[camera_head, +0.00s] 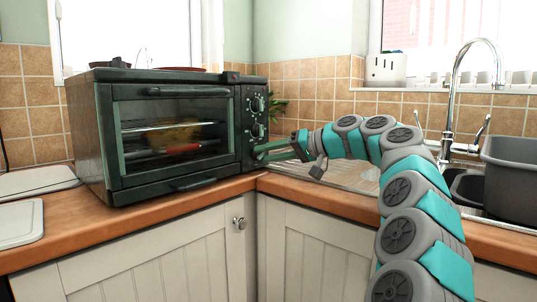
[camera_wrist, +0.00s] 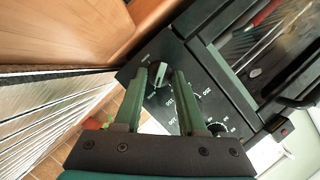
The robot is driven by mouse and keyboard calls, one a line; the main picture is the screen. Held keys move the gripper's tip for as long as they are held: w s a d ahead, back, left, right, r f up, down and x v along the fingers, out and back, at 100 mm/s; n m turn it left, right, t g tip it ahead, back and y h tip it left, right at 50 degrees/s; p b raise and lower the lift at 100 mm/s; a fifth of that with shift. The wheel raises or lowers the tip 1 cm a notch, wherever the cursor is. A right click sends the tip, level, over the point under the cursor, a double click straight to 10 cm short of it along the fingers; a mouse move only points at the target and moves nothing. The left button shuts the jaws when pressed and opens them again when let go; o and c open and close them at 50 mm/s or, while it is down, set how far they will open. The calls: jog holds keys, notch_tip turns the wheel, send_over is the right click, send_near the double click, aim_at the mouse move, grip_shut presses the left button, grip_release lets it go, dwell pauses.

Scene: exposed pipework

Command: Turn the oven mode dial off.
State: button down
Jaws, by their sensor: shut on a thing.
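The black toaster oven (camera_head: 170,130) stands on the worktop, with a column of dials on its right-hand panel. The top dial (camera_head: 257,104) and middle dial (camera_head: 258,130) show in the head view; my gripper (camera_head: 259,152) covers the lowest one. In the wrist view, my gripper (camera_wrist: 168,72) reaches the panel with its fingers around the lowest dial (camera_wrist: 161,77), shut on it. The middle dial is largely hidden behind a finger. The top dial (camera_wrist: 217,128) shows beyond. The markings are too small to tell which dial sets the mode.
The oven door is closed, with food and a red-handled item behind the glass. A sink with a tap (camera_head: 452,100) and a grey basin (camera_head: 510,178) lie to the right. White boards (camera_head: 20,222) lie left of the oven. A plant stands behind my gripper.

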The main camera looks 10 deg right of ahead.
jog(key=shift+f+n+b, duration=0.1)
jog(key=shift+n+b, duration=0.2)
jog(key=shift+b, duration=0.2)
jog(key=n+h+b, duration=0.1)
jog(key=n+b, duration=0.1)
jog(key=b, duration=0.1)
jog(key=shift+t+h, duration=0.3)
jog(key=n+b, duration=0.1)
jog(key=b, duration=0.1)
jog(key=n+h+b, duration=0.1)
jog(key=b, duration=0.1)
jog(key=shift+s+a+n+t+h, duration=0.15)
jog(key=shift+a+n+t+h, duration=0.15)
jog(key=shift+t, duration=0.1)
jog(key=n+h+b, duration=0.1)
jog(key=b, duration=0.1)
jog(key=n+t+b, duration=0.1)
jog(key=n+b, duration=0.1)
jog(key=shift+s+a+r+h, duration=0.1)
jog(key=shift+r+h, duration=0.1)
jog(key=shift+h, duration=0.2)
jog(key=shift+r, duration=0.1)
jog(key=shift+c, duration=2.4)
grip_release()
jog(key=shift+s, duration=0.15)
